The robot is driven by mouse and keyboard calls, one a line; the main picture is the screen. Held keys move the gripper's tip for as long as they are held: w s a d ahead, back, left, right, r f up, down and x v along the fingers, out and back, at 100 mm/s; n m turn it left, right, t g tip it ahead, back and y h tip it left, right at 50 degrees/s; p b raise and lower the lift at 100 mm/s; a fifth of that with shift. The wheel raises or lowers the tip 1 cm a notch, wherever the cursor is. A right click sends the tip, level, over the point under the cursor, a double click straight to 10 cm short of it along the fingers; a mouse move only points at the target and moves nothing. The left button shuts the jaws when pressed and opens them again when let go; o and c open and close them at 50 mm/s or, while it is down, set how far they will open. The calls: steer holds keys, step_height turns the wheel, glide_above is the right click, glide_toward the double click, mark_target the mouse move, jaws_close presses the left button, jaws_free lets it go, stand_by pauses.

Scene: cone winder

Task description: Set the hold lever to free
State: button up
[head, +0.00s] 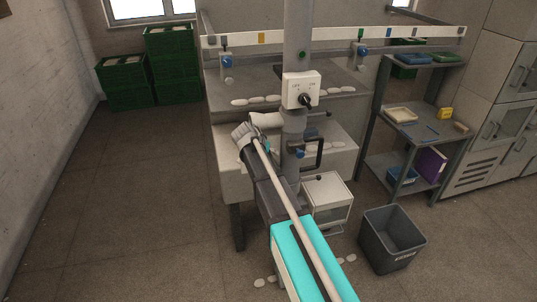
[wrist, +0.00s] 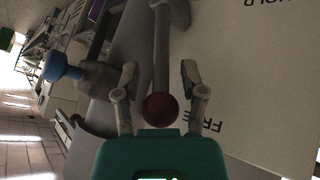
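The hold lever (wrist: 161,50) shows in the wrist view as a grey rod with a dark red ball knob (wrist: 160,110) at its near end. A pale plate (wrist: 255,85) on the right carries the words HOLD at the top and FREE lower down. In the picture, the knob lies beside the FREE lettering, but its depth over the plate is hard to judge. My gripper (wrist: 159,68) is open, one finger on each side of the rod, with the knob near the palm. No contact shows. In the head view I cannot make out the lever or my fingertips.
A white switch box (head: 301,90) is on the machine's column, near my wrist. A blue knob (wrist: 58,67) shows left of the fingers. A grey bin (head: 391,240) and white drawer unit (head: 328,196) stand on the floor. The floor at left is clear.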

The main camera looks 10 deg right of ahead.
steer(key=shift+s+f, duration=0.1)
steer(key=c, duration=0.4)
steer(key=shift+f+b, duration=0.3)
steer(key=shift+b, duration=0.25)
jaws_close()
steer(key=s+a+f+m+h+b, duration=0.1)
steer(key=a+m+h+b, duration=0.2)
steer(key=a+h+b, duration=0.2)
steer(key=s+a+f+m+t+h+b, duration=0.1)
steer(key=s+a+f+m+h+b, duration=0.1)
steer(key=b, duration=0.9)
steer(key=s+a+f+m+h+b, duration=0.1)
steer(key=a+m+h+b, duration=0.3)
steer(key=a+h+b, duration=0.3)
steer(key=shift+s+a+f+t+h+b, duration=0.35)
steer(key=shift+a+b, duration=0.45)
steer(key=shift+b, duration=0.2)
